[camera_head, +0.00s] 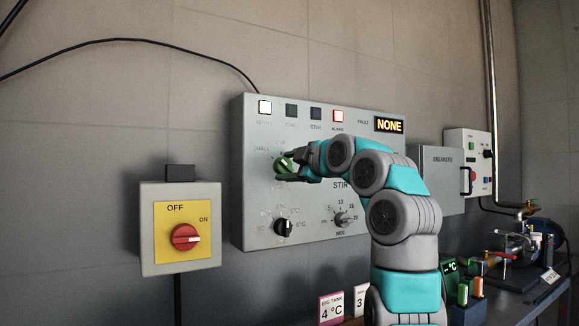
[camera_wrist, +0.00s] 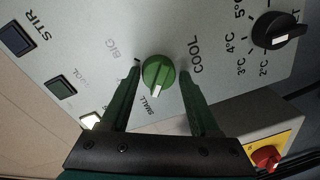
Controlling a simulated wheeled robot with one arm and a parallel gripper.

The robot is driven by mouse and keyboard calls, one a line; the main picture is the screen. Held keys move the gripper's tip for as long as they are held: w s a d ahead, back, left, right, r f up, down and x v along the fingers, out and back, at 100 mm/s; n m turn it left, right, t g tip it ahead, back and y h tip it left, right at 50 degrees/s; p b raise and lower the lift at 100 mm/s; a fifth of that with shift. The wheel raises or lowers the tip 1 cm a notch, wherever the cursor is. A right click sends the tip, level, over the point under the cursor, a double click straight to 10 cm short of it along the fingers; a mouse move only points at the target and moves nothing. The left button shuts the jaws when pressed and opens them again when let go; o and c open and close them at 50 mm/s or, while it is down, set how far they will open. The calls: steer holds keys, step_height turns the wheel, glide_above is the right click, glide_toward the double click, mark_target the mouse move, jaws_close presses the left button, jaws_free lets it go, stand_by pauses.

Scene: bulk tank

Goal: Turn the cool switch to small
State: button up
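The green cool knob (camera_wrist: 158,75) is on the grey control panel, between the labels BIG, COOL and SMALL. Its white pointer mark faces down in the wrist view, roughly towards SMALL. My gripper (camera_wrist: 160,69) has one finger on each side of the knob. The fingers stand apart with narrow gaps to it, and I see no clear contact. In the head view, my gripper (camera_head: 288,166) is at the panel's left part, where the green knob (camera_head: 282,166) is partly covered by it.
A red-and-yellow OFF/ON switch (camera_head: 186,237) is at lower left. A breaker box (camera_head: 440,180) and a bench with fittings stand to the right.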

steer(key=shift+o, duration=1.3)
steer(key=shift+d, duration=0.1)
steer(key=b+v, duration=0.1)
steer(key=v, duration=0.6)
steer(key=shift+s+d+b, duration=0.25)
steer(key=shift+s+b, duration=0.05)
steer(key=shift+b, duration=0.05)
